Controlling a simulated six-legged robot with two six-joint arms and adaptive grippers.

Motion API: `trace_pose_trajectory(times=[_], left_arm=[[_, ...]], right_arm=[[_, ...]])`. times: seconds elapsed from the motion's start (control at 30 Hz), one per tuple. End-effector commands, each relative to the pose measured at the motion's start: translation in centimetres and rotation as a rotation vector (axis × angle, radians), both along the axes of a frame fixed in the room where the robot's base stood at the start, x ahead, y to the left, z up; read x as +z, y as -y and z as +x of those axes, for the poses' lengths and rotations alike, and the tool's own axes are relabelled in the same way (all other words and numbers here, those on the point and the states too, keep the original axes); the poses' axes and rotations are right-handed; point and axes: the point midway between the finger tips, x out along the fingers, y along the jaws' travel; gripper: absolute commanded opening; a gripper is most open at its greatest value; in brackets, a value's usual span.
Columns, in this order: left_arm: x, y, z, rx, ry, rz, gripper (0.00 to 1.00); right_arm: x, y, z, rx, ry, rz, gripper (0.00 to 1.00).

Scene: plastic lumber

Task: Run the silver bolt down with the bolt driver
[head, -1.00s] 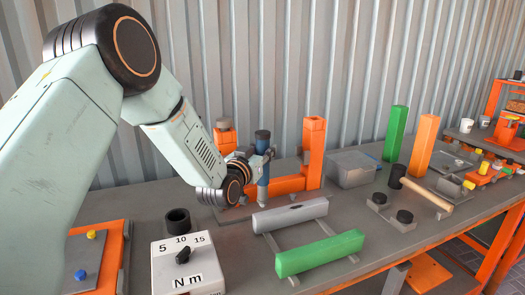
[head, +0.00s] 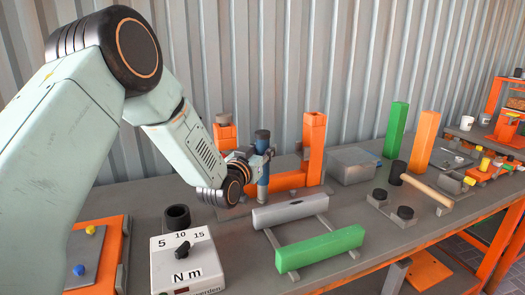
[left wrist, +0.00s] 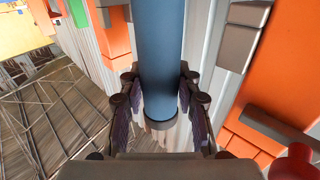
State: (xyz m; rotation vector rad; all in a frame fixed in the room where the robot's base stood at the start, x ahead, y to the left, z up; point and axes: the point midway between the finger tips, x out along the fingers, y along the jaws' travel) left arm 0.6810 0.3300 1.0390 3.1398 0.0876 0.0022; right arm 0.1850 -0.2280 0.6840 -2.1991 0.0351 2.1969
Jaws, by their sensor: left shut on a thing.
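The bolt driver (head: 263,185) is a blue upright cylinder with a dark cap, in front of an orange frame (head: 312,150) on the bench. My left gripper (head: 262,160) is shut on the driver. The left wrist view shows its two dark fingers (left wrist: 160,105) on either side of the blue shaft (left wrist: 160,50), which has a dark collar at its end. The silver bolt cannot be made out, and the driver's lower end is partly hidden by my arm in the head view. My right gripper is not in view.
A torque dial box (head: 187,262) marked 5, 10, 15 N m and a dark cup (head: 177,217) stand at the front left. A grey bar (head: 290,214) and a green bar (head: 320,249) lie on rails.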

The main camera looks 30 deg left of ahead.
Motion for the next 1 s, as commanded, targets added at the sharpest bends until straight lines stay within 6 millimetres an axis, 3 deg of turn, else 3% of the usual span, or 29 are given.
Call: trace_pose_trajectory(times=[1.0], left_arm=[[-1.4, 0.0, -0.1, -0.001, -0.008, 0.000, 0.00]], right_arm=[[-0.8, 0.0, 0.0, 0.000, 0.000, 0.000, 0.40]])
